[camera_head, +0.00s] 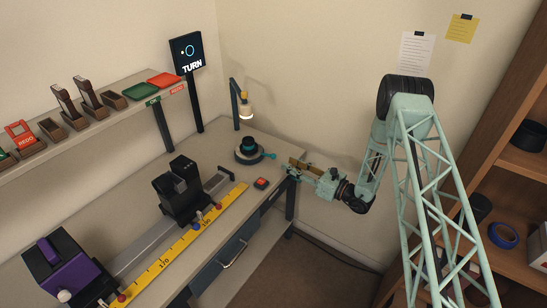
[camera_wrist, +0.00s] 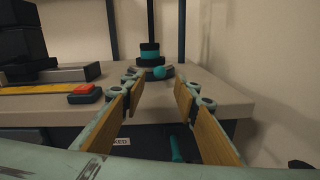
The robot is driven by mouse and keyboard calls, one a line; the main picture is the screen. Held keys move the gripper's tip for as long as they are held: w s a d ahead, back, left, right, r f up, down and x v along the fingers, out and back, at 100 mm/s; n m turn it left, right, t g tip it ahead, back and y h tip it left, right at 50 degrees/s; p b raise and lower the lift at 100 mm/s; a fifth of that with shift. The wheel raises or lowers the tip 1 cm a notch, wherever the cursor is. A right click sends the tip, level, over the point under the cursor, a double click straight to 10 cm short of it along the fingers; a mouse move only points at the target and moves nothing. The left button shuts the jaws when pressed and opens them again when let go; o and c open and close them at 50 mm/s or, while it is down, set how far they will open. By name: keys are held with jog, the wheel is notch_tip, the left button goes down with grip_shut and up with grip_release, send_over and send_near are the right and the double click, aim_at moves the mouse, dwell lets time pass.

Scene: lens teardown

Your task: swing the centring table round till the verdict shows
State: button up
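The centring table (camera_head: 249,153) is a dark round turntable near the bench's right end, with a black and teal lens stack on top and a teal handle (camera_head: 269,156) sticking out to the right. In the wrist view the table's stack (camera_wrist: 150,55) stands straight ahead, with the teal knob (camera_wrist: 159,73) of the handle facing me. The verdict sign (camera_head: 188,53) reads "TURN" under a ring symbol. My gripper (camera_head: 292,170) is just off the bench's right edge, near the handle but apart from it. Its wood-faced fingers (camera_wrist: 157,100) are spread open with nothing between them.
A red button box (camera_head: 261,183) sits on the bench left of my gripper. A lamp (camera_head: 243,106) on a post stands behind the table. A black carriage (camera_head: 180,190) and yellow ruler (camera_head: 190,236) lie further left. A drawer handle (camera_head: 234,255) juts from the bench front.

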aim_at(273, 156)
jog(key=shift+x, duration=4.9)
jog(key=shift+s, duration=0.1)
jog(key=shift+a, duration=0.1)
grip_shut()
